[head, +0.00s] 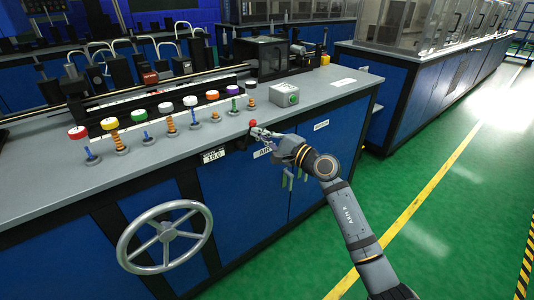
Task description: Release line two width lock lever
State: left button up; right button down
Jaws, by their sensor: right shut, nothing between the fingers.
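A small lever with a red ball knob (252,124) stands at the front edge of the grey worktop, above a label reading 15.0; it appears to be the width lock lever. My right gripper (257,132) reaches in from the lower right. Its fingertips are shut and empty, right beside the red knob. I cannot tell whether they touch it. The fingers and wrist hide part of the front panel around the lever. My left gripper is not in view.
Several posts with coloured caps (169,107) stand along the worktop (62,178). A large handwheel (165,237) projects from the blue front. Green floor (440,190) is clear at right.

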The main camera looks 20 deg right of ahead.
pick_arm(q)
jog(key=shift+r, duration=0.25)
pick_arm(e)
jog(key=shift+a+r, duration=0.1)
jog(key=shift+r, duration=0.05)
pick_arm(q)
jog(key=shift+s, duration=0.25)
pick_arm(e)
jog(key=shift+s+a+r, duration=0.1)
jog(key=shift+a, duration=0.05)
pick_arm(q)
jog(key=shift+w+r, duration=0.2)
pick_arm(e)
jog(key=shift+a+r, duration=0.1)
dwell(0.6)
pick_arm(q)
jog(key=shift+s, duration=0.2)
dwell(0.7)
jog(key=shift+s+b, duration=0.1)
jog(key=shift+b, duration=0.2)
